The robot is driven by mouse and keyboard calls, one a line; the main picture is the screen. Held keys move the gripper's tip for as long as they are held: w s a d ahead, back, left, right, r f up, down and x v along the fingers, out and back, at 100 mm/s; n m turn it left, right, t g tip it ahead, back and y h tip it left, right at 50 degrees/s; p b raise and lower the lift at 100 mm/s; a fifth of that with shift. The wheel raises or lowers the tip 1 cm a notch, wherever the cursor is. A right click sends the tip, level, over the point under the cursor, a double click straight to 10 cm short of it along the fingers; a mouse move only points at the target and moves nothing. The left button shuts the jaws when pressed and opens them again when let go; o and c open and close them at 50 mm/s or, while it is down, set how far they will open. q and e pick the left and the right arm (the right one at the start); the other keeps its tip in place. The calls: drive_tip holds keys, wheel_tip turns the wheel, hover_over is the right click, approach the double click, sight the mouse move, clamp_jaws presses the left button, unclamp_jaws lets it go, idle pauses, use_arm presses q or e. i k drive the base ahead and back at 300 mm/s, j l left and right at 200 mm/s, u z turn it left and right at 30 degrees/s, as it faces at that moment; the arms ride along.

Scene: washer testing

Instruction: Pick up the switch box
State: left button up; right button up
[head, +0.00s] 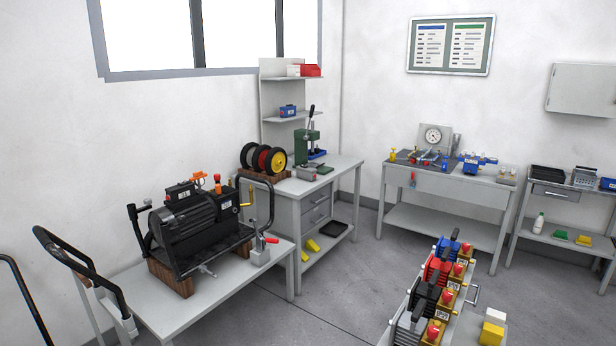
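I cannot tell for certain which thing is the switch box. A black box (180,194) sits on top of the black motor-driven washer unit (188,222), which rests on wooden blocks on the near-left table. A small grey block with a red lever (262,251) stands at that table's right edge. A small blue box (288,111) lies on a shelf above the middle bench. Neither of my grippers is in view.
A black-handled cart (85,268) stands at the left. A rack of coloured pump units (440,285) stands in front at the right. Benches line the back wall. Grey floor (330,285) is open between.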

sight(303, 171)
drive_tip(key=i+u, duration=0.5)
drive_tip(key=i, duration=0.75)
drive_tip(key=i+z, duration=0.25)
drive_tip(key=i, duration=0.4)
drive_tip(key=i+z, duration=0.2)
drive_tip(key=i, duration=0.45)
drive_tip(key=i+j+z, duration=0.25)
drive_tip(key=i, duration=0.35)
drive_tip(key=i+l, duration=0.2)
drive_tip(key=i, duration=0.25)
drive_tip(key=i+l, duration=0.25)
drive_tip(key=i, duration=0.15)
drive_tip(key=i+u, duration=0.1)
drive_tip(key=u, duration=0.3)
drive_tip(key=l+u, duration=0.15)
drive_tip(key=u, duration=0.2)
drive_tip(key=i+l+u, duration=0.15)
drive_tip(key=u, duration=0.25)
